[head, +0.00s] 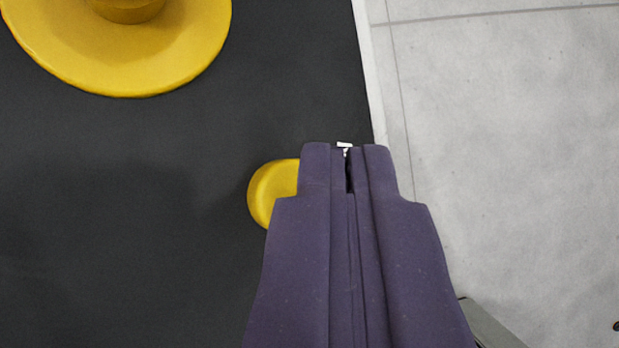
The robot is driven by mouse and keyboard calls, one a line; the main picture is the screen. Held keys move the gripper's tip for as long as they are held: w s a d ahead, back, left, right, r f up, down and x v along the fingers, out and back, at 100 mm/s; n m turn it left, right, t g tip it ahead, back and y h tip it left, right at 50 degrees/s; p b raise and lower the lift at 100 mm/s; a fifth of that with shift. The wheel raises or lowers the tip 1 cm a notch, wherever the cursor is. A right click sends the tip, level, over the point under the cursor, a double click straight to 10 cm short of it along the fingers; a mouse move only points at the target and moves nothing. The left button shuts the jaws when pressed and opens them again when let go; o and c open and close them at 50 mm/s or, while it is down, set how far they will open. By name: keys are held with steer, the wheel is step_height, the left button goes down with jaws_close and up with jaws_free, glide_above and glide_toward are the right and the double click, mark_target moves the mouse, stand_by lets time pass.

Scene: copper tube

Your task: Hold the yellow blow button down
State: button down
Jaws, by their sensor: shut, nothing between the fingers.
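The yellow button (272,193) is a rounded yellow piece on a dark surface, left of my gripper's fingers in the head view. Its right part is hidden behind my gripper. My gripper (346,150) is purple and shut, with nothing between its fingers. Its tips reach past the button toward the top of the picture, close to the dark surface's right edge. I cannot tell whether the gripper touches the button or is above it.
A large yellow round dish-like piece (150,65) with a raised centre sits at the upper left, cut by the frame. The dark surface (110,220) has a pale edge on its right. Beyond it is a light grey tiled floor (510,150), mostly clear.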

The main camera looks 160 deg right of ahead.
steer(key=shift+d+r, duration=0.1)
steer(key=shift+d+r+p, duration=0.35)
steer(key=shift+r+p, duration=0.3)
steer(key=shift+r, duration=0.1)
steer(key=shift+d+r+p, duration=0.3)
steer(key=shift+r+p, duration=0.3)
steer(key=shift+r, duration=0.15)
steer(key=shift+d+r+p, duration=0.35)
steer(key=shift+r+p, duration=0.3)
steer(key=shift+r, duration=0.1)
steer(key=s+a+r+t+b, duration=0.1)
steer(key=a+r+t+b, duration=0.15)
steer(key=r+b, duration=0.5)
steer(key=s+a+r+t+b, duration=0.1)
steer(key=a+r+t+b, duration=0.2)
steer(key=r, duration=0.7)
steer(key=s+a+r+n+t+y+b, duration=0.1)
steer(key=s+a+r+b, duration=0.3)
steer(key=s+r, duration=0.5)
steer(key=s+a+r+n+t+y+b, duration=0.1)
steer(key=s+a+r+t+b, duration=0.2)
steer(key=s+r+b, duration=0.3)
steer(key=s+r, duration=0.3)
steer(key=s, duration=0.1)
steer(key=shift+a+r+y, duration=0.25)
steer(key=shift+a+y, duration=0.05)
steer(key=shift+a, duration=0.1)
